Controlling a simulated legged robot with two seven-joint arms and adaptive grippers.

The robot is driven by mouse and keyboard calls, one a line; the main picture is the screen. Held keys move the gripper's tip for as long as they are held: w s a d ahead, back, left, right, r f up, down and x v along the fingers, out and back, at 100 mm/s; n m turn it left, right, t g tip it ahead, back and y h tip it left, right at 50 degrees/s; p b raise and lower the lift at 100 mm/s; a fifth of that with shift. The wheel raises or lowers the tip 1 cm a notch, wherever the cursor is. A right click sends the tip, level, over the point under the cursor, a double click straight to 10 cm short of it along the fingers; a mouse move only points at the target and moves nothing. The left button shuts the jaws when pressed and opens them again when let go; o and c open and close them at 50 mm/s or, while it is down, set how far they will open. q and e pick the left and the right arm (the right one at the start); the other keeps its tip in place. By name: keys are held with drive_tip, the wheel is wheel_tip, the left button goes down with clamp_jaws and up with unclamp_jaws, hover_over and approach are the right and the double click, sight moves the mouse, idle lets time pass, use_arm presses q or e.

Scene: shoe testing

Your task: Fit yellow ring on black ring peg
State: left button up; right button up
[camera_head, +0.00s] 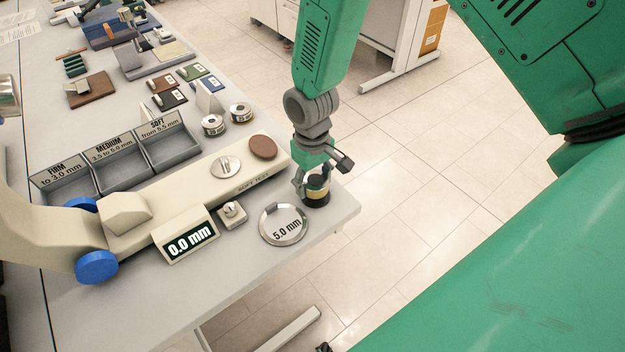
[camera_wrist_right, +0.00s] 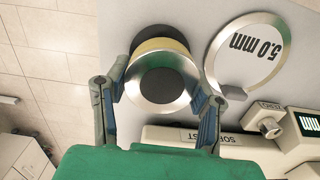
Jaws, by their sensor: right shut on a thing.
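My right gripper (camera_head: 317,182) is at the table's right corner, pointing down, with its two fingers shut on the yellow ring (camera_head: 317,193). In the right wrist view the ring (camera_wrist_right: 163,89) has a shiny metal top face and a yellow side, between the fingertips. A black ring peg (camera_head: 316,203) shows under the ring, its round base (camera_wrist_right: 158,33) just past the yellow side. The ring's centre is dark; I cannot tell how far down the peg it sits.
A metal 5.0 mm ring (camera_head: 286,224) lies beside the peg. A beige tester (camera_head: 140,218) with a 0.0 mm display (camera_head: 188,241) stands to the left. Grey sorting bins (camera_head: 117,157) and two metal rolls (camera_head: 226,118) are farther back. The table edge is close on the right.

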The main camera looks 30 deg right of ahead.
sight(312, 176)
drive_tip(key=shift+f+b, duration=0.6)
drive_tip(key=shift+f, duration=0.4)
drive_tip(key=o, duration=1.4)
drive_tip(key=r, duration=1.2)
drive_tip(key=shift+w, duration=0.35)
drive_tip(key=shift+s+f, duration=0.1)
drive_tip(key=shift+f, duration=0.05)
